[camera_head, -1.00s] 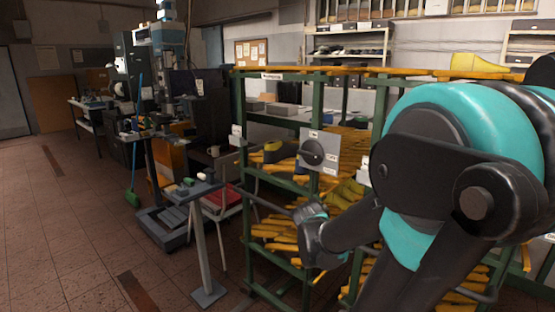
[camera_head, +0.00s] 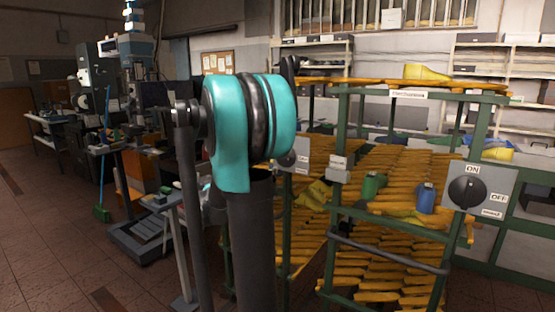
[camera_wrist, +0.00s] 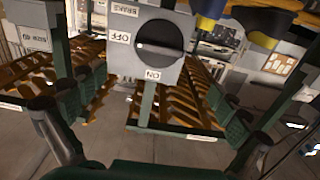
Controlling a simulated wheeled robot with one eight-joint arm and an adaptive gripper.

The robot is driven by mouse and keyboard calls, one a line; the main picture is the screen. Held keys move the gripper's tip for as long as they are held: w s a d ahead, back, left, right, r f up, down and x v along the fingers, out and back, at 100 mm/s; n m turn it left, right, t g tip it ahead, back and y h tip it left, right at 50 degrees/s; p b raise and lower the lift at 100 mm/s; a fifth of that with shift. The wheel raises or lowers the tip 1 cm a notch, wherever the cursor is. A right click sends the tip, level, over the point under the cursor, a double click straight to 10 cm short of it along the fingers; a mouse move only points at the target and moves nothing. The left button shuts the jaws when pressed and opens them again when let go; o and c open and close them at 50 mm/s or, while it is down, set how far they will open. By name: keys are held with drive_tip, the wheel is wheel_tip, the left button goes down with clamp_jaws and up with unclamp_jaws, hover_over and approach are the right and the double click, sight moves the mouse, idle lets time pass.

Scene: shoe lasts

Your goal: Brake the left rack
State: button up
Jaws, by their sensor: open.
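A grey switch panel with a round black dial (camera_head: 287,158) shows on the left rack in the head view, partly hidden by my arm. A second panel with a black dial (camera_head: 468,192) is on the right, labelled ON, OFF and a brake word. In the wrist view a grey panel (camera_wrist: 170,70) with a dark dial (camera_wrist: 159,46) is close ahead, its lettering upside down. That dial's pale mark lies on the side of the OFF label. My gripper (camera_wrist: 155,140) is open and empty, its fingers spread low in the wrist view, apart from the panel.
Green rack frames (camera_head: 335,200) hold sloped yellow slats with shoe lasts, a green last (camera_head: 374,185) and a blue last (camera_head: 425,197) among them. A dark rail (camera_head: 390,255) crosses the rack's front. A small grey stand (camera_head: 182,250) is on the left.

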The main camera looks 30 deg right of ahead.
drive_tip(key=x, duration=1.4)
drive_tip(key=c, duration=1)
